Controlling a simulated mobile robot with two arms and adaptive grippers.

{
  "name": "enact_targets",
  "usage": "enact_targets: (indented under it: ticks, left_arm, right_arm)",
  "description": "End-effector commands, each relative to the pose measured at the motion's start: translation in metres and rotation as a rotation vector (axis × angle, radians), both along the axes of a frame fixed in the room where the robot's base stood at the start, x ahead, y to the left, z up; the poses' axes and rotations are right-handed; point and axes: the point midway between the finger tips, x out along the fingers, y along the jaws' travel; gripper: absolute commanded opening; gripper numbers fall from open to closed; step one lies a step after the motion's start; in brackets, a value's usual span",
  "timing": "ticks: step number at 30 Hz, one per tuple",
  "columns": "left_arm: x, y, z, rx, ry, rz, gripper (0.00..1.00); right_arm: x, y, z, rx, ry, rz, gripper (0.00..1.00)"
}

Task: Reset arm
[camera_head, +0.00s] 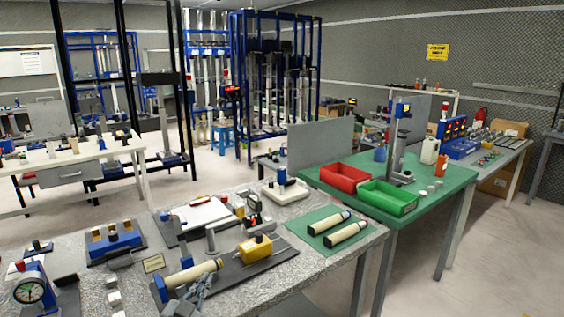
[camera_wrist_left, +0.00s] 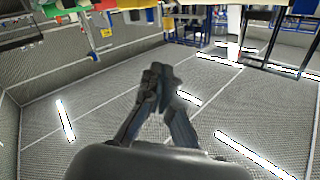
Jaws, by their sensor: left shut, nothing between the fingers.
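My left gripper (camera_head: 198,288) shows at the bottom of the head view, in front of the grey stone-topped bench (camera_head: 285,285). In the left wrist view its dark fingers (camera_wrist_left: 155,80) meet at the tips, shut with nothing between them. That view is upside down, with the ceiling lights in its lower part. My right gripper is in neither view.
The bench holds a dial gauge (camera_head: 29,291), a yellow block (camera_head: 256,248) and two cream cylinders on a green mat (camera_head: 308,222). A green table (camera_head: 440,200) with red (camera_head: 345,178) and green (camera_head: 388,197) bins stands behind. Floor (camera_head: 500,260) is clear at right.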

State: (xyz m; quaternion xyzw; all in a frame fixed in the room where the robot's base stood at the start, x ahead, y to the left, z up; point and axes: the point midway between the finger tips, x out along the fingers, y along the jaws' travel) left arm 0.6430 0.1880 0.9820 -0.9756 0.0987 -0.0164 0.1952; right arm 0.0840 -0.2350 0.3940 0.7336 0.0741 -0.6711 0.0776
Motion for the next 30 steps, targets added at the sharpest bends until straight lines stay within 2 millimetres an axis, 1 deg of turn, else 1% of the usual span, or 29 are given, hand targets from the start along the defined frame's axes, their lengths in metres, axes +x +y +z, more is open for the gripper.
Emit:
enact_targets:
  ticks: [1,2,3,5,6,9,12,15,17,18,27,30]
  left_arm:
    - [-0.027,0.001,-0.028,-0.031,0.112,0.052,0.0]
    - [-0.042,0.004,-0.043,-0.042,0.179,0.083,0.0]
    - [-0.064,0.007,-0.063,-0.055,0.271,0.122,0.0]
    - [-0.101,0.011,-0.09,-0.071,0.414,0.173,0.0]
    - [-0.126,0.013,-0.105,-0.079,0.505,0.201,0.0]
    - [-0.183,0.016,-0.132,-0.088,0.696,0.248,0.0]
    - [-0.227,0.018,-0.148,-0.089,0.836,0.272,0.0]
    - [-0.263,0.018,-0.156,-0.089,0.948,0.285,0.0]
    - [-0.283,0.019,-0.159,-0.089,1.005,0.291,0.0]
    - [-0.295,0.019,-0.161,-0.088,1.042,0.294,0.0]
    - [-0.378,0.017,-0.163,-0.082,1.278,0.3,0.0]
    - [-0.37,0.017,-0.189,-0.077,1.286,0.3,0.0]
  right_arm:
    - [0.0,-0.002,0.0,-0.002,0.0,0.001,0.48]
    - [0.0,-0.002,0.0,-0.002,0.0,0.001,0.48]
    - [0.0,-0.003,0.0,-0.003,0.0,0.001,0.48]
    - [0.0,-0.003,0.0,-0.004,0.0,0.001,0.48]
    - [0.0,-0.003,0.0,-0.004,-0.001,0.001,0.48]
    - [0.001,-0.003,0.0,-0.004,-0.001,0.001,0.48]
    - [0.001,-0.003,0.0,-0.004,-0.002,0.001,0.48]
    - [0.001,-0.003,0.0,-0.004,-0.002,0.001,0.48]
    - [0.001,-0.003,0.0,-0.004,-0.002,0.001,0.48]
    - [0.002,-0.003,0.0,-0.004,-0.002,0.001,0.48]
    - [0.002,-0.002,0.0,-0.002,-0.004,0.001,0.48]
    - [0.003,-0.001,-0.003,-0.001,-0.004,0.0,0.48]
